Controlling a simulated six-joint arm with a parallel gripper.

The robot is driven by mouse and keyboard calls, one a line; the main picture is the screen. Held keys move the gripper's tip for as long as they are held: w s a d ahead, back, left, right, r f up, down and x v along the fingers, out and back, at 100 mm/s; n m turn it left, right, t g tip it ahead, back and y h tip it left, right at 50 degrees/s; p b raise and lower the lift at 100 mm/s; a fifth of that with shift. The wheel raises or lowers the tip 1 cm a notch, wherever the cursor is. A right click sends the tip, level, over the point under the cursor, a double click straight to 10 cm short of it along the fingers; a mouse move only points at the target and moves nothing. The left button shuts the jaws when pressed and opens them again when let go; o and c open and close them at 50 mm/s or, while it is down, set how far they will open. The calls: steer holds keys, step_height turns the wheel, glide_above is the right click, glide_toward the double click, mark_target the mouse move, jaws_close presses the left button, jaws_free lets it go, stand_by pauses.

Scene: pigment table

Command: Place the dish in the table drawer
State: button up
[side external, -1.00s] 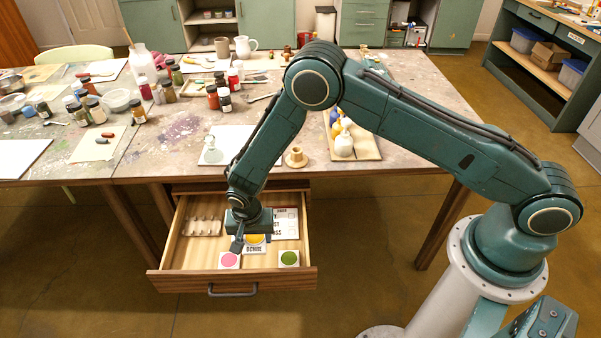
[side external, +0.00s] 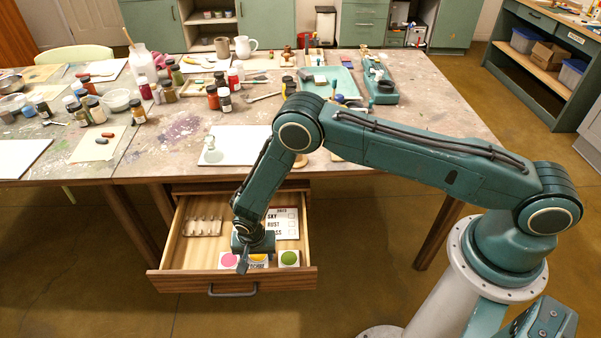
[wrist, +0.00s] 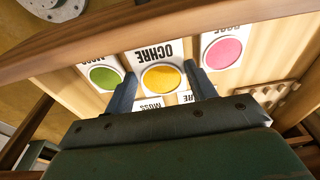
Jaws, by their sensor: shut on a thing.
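The dish is a white square with a yellow round and the word OCHRE (wrist: 162,77). It also shows partly behind my gripper in the side view (side external: 258,258). My gripper (wrist: 161,72) is shut on it, one finger on each side. In the side view my gripper (side external: 248,262) is inside the open drawer (side external: 175,281), near its front wall. The dish is between a pink-round square (side external: 229,260) on the left and a green-round square (side external: 289,258) on the right. I cannot tell whether it touches the drawer floor.
A printed card with boxes (side external: 285,222) lies behind in the drawer, and a tray of small lumps (side external: 204,226) lies at the left. The drawer walls are close by. The tabletop (side external: 185,160) above holds several bottles, papers and a teal tray (side external: 340,76).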

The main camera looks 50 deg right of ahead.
mark_target(258, 264)
steer(key=shift+f, duration=1.15)
steer(key=shift+f, duration=0.1)
steer(key=o, duration=1)
steer(key=shift+o, duration=0.2)
step_height(258, 264, up, 12)
steer(key=s+a, duration=0.1)
steer(key=shift+s, duration=0.15)
steer(key=shift+a, duration=0.1)
